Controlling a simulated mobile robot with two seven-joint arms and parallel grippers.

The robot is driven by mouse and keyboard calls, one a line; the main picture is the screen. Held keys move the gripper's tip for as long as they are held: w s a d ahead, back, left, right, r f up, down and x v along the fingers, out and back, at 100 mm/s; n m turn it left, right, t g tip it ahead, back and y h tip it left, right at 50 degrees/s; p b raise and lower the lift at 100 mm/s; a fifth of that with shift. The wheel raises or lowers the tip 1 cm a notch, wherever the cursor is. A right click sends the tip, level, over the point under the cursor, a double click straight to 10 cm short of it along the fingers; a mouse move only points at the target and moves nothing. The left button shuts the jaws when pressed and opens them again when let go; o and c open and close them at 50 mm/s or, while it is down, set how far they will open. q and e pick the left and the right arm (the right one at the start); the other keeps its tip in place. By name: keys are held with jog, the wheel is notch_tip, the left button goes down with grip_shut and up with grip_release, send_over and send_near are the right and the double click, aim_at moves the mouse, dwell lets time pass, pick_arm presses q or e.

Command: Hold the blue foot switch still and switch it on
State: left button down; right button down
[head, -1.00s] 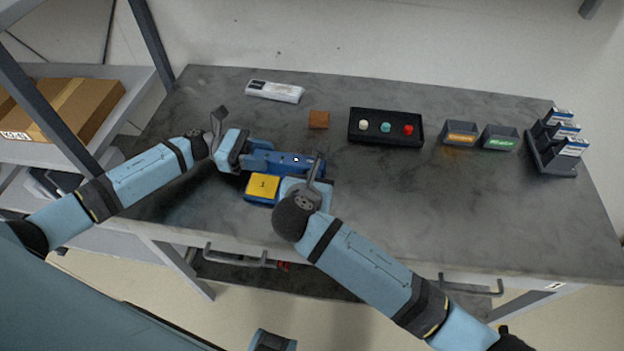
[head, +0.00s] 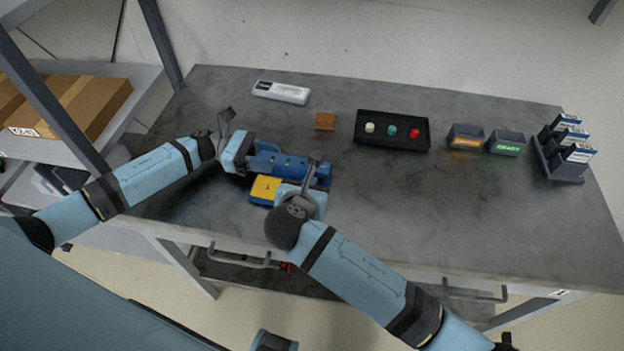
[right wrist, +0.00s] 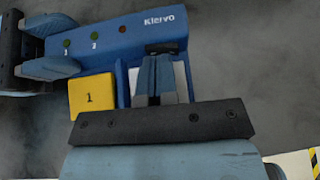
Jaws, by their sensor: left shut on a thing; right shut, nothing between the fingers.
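The blue foot switch (head: 290,166) lies on the grey table, with a yellow pedal (head: 266,189) marked 1. In the right wrist view its blue housing (right wrist: 130,38) bears the word Klervo, two green indicators and a red one. Whether they are lit is unclear. My left gripper (head: 252,158) is shut on the housing's left end; its fingers also show in the right wrist view (right wrist: 60,50). My right gripper (right wrist: 158,75) is shut and empty, pointing down over the part right of the yellow pedal. It hides most of a pale surface there; contact is unclear.
Behind the switch are a brown block (head: 325,121), a white box (head: 281,92) and a black tray (head: 392,146) with three coloured knobs. The table's right front is clear.

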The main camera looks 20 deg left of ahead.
jog(key=f+v, duration=0.1)
jog(key=v, duration=1.1)
jog(key=shift+s, duration=0.6)
jog(key=shift+s+d+m+h, duration=0.1)
jog(key=shift+s+m+h, duration=0.15)
jog(key=shift+m+h, duration=0.3)
